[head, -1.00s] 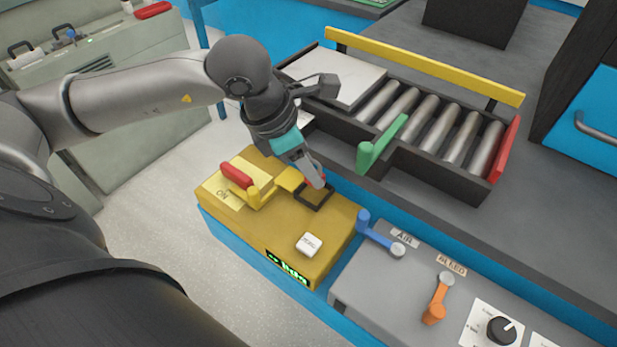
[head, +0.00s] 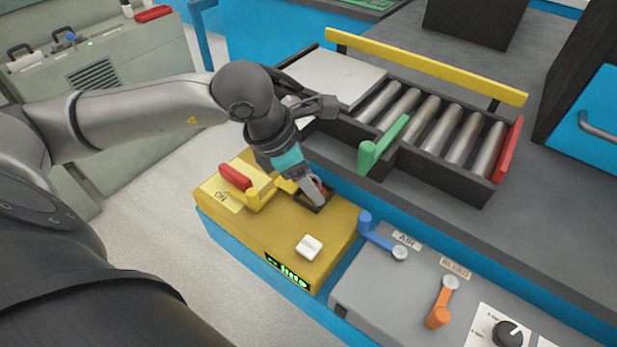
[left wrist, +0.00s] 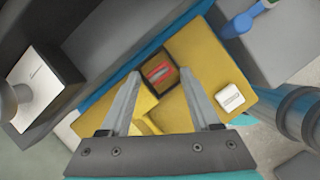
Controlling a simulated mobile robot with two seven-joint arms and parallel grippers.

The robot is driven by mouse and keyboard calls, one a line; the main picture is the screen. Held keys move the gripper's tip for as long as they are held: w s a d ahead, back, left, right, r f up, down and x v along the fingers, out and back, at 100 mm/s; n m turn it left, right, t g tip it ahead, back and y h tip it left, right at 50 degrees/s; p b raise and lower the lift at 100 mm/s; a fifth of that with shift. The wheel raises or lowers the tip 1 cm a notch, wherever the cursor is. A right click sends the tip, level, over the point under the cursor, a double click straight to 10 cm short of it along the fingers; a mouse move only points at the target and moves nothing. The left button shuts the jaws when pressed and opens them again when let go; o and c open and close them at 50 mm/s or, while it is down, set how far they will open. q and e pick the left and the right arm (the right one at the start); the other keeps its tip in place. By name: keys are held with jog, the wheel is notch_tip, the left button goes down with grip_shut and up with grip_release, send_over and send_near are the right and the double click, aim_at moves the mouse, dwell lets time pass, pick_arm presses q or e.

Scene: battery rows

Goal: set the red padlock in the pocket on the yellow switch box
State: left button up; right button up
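The yellow switch box (head: 270,235) stands on a blue base, with a dark-rimmed square pocket (head: 314,207) on its top. My left gripper (head: 320,196) is just over the pocket. In the left wrist view its fingers (left wrist: 161,73) are spread apart, one on each side of the pocket, with gaps to the padlock. My right gripper is not in view.
A red-handled switch (head: 236,177) and a white button (head: 309,247) are on the box top. A blue lever (head: 375,232) and an orange lever (head: 441,305) stand on the grey panel at right. A roller tray (head: 430,125) with a green handle (head: 380,146) lies behind.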

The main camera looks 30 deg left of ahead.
pick_arm(q)
jog(key=shift+o, duration=0.8)
jog(key=shift+r, duration=0.15)
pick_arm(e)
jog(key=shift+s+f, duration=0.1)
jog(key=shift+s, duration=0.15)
pick_arm(q)
jog(key=p+v, duration=0.3)
jog(key=v, duration=0.9)
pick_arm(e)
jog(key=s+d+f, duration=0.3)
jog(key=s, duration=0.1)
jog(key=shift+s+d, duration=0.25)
